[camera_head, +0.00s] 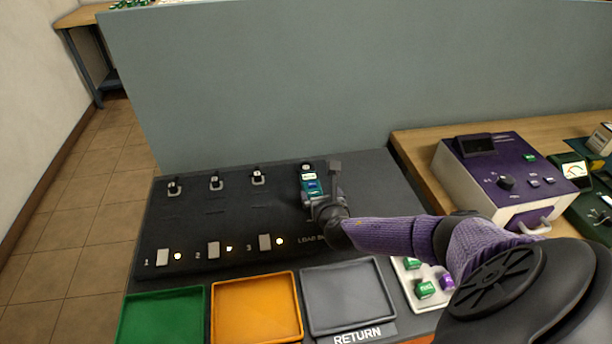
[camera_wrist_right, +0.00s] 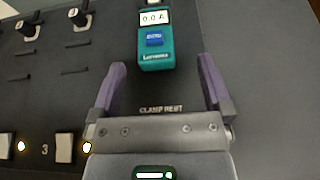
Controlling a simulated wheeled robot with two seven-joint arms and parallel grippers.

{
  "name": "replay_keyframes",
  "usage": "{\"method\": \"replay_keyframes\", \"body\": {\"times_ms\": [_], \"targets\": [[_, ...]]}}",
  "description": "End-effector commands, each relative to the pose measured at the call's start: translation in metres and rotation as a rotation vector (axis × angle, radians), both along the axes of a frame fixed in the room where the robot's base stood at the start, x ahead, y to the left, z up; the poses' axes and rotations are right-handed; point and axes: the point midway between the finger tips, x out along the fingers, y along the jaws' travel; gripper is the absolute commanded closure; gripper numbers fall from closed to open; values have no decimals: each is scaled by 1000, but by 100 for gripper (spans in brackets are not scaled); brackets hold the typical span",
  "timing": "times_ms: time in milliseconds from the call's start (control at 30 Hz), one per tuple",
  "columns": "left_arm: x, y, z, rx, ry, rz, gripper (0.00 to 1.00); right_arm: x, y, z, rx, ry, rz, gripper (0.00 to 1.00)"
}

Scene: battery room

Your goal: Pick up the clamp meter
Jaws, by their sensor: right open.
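The clamp meter (camera_wrist_right: 155,42) is a teal handheld unit with a white display and a blue button. It lies on the dark panel (camera_head: 220,230), just above the printed words "CLAMP REST" in the right wrist view. In the head view the clamp meter (camera_head: 312,186) shows partly, near the back of the panel, with my right gripper close in front of it. My right gripper (camera_wrist_right: 162,75) is open, its two purple fingers either side of an empty gap, with the meter beyond the fingertips. It also shows in the head view (camera_head: 324,196). My left gripper is not in view.
Green (camera_head: 165,316), orange (camera_head: 256,308) and grey (camera_head: 348,296) trays line the panel's front edge. A white tray (camera_head: 408,282) holds small green and purple blocks. A purple and white instrument (camera_head: 500,175) stands on the wooden bench at right. A grey-blue partition (camera_head: 300,80) rises behind.

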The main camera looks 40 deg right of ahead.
Motion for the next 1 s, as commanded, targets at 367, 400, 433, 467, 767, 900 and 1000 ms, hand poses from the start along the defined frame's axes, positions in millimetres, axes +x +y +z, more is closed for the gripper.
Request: {"method": "replay_keyframes", "body": {"times_ms": [367, 400, 433, 467, 767, 900, 1000], "targets": [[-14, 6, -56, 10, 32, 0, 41, 60, -24, -36, 4, -2, -4, 0], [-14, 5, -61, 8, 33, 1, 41, 65, -27, -38, 5, -3, -4, 0], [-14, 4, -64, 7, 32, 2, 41, 68, -29, -38, 6, -3, -4, 0], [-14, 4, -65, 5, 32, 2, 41, 71, -30, -39, 7, -3, -2, 0], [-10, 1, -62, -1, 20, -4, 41, 73, -32, -33, 7, -4, -1, 13], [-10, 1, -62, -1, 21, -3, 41, 73, -32, -34, 8, -3, -2, 42], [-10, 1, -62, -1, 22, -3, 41, 73, -32, -34, 8, -3, -2, 64]]}}
